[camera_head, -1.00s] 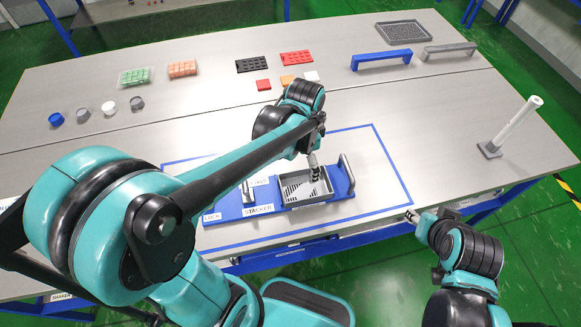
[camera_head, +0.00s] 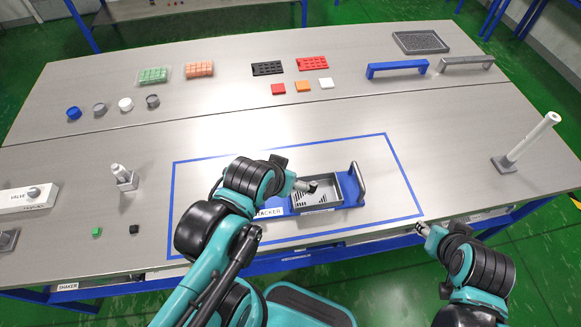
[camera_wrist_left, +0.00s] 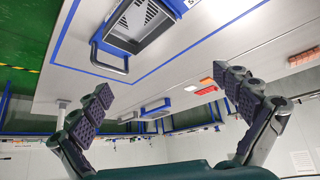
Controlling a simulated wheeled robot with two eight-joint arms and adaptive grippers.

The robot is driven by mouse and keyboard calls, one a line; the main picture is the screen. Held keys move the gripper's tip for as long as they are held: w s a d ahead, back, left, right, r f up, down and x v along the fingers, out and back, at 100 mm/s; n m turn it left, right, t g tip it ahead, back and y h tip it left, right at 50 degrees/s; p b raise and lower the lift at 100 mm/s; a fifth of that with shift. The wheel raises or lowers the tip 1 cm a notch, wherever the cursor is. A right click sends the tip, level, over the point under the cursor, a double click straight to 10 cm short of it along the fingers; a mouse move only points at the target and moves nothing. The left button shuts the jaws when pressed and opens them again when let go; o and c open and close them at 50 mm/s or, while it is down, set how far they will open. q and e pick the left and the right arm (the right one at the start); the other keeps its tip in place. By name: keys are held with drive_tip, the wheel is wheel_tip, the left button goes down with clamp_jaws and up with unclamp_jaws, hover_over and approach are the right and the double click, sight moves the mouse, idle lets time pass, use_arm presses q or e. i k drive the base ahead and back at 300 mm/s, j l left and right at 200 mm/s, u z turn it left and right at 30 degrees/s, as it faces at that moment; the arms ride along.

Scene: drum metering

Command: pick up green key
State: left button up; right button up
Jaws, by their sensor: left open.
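A small green block, which looks like the green key (camera_head: 96,232), lies on the bench at the left in the head view, beside a small black block (camera_head: 134,230). My left gripper (camera_head: 308,187) is far to its right, over the grey tray of the blue stacker. In the left wrist view my left gripper (camera_wrist_left: 170,86) has its two fingers spread wide with nothing between them. The green block is not in the wrist view. My right gripper (camera_head: 422,229) is near the bench's front edge at right, too small to tell its jaw state.
The blue stacker (camera_head: 352,186) with its grey tray (camera_head: 328,201) and upright handle sits inside blue tape. Bare bench lies between fitting and tape.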

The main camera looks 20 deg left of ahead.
sight(96, 231)
drive_tip(key=j+u, duration=0.1)
drive_tip(key=u, duration=2.7)
drive_tip(key=i+j+z, duration=0.15)
drive_tip(key=z, duration=0.2)
drive_tip(key=i+j+z, duration=0.2)
drive_tip(key=z, duration=0.15)
drive_tip(key=i+j+z, duration=0.35)
drive_tip(key=k+l, duration=0.05)
drive_tip(key=k, duration=0.05)
